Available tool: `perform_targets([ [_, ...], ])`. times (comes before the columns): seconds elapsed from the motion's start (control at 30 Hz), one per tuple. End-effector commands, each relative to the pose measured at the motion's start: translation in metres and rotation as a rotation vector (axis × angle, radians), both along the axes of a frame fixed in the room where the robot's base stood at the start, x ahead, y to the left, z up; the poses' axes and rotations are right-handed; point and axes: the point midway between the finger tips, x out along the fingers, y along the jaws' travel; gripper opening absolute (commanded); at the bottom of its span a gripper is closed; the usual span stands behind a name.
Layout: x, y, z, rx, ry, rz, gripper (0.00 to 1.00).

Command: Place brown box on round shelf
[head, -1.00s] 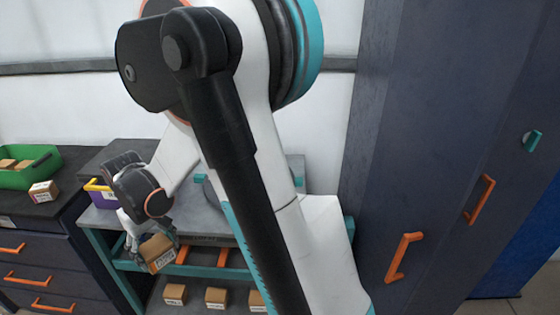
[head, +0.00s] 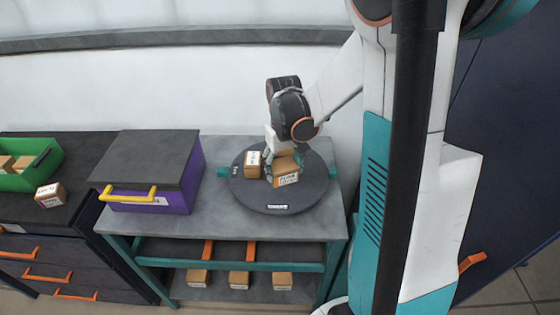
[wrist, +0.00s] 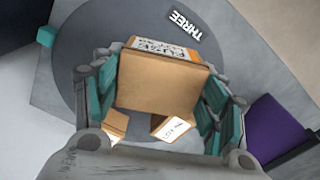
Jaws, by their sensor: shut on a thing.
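The brown box (head: 286,170) with a white and orange label is in my gripper (head: 272,168), over the round shelf (head: 312,190). In the wrist view the box (wrist: 160,82) sits between the two fingers of my gripper (wrist: 158,90), which are shut on its sides. The round shelf is a dark grey disc on the grey table; it also shows in the wrist view (wrist: 225,60) with a "THREE" label. A smaller brown box with a white label (head: 252,164) stands on the disc just left of the held box. I cannot tell whether the held box touches the disc.
A purple box with a grey lid and yellow handle (head: 150,172) stands left of the disc. A green bin (head: 40,165) and another brown box (head: 50,195) are on the dark cabinet at far left. Several small boxes lie on the lower shelf. The disc's front is clear.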

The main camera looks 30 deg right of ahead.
Motion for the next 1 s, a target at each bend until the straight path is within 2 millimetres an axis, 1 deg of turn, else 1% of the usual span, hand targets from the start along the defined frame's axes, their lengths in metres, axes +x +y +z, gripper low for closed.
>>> perform_targets([
  [0.03,0.0,0.0,-0.006,0.0,0.0,0.0,0.34],
  [0.4,0.001,0.0,-0.044,0.0,0.0,0.0,0.34],
  [0.53,0.001,0.0,-0.055,0.0,0.0,0.0,0.34],
  [0.7,0.0,0.0,-0.061,0.0,0.0,0.0,0.34],
  [1.0,0.001,0.0,-0.06,0.0,0.0,0.0,0.34],
])
